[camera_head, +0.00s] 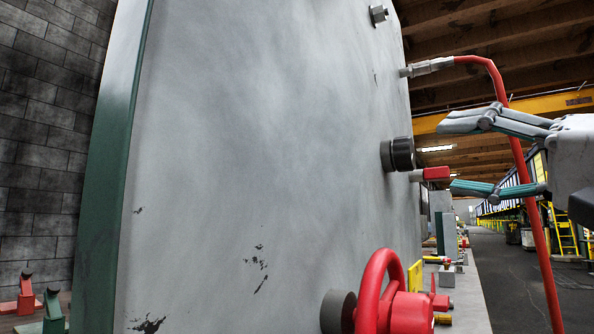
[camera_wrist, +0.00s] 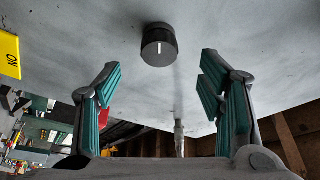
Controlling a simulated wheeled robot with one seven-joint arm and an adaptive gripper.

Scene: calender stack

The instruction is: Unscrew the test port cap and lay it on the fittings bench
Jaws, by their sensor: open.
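I cannot tell for certain which is the test port cap. My gripper (camera_head: 447,156) is open and empty, to the right of the black one and apart from it. In the wrist view the black one lies ahead between the open fingers (camera_wrist: 160,75). A grey bench (camera_head: 470,312) with small fittings runs along the lower right.
A red hose (camera_head: 520,160) leaves a metal fitting (camera_head: 428,67) and hangs behind my gripper. A red-handled lever (camera_head: 434,174) sits just below the black knob, near my lower finger. A red handwheel (camera_head: 376,290) juts out below. A yellow ON sign (camera_wrist: 10,55) shows at left.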

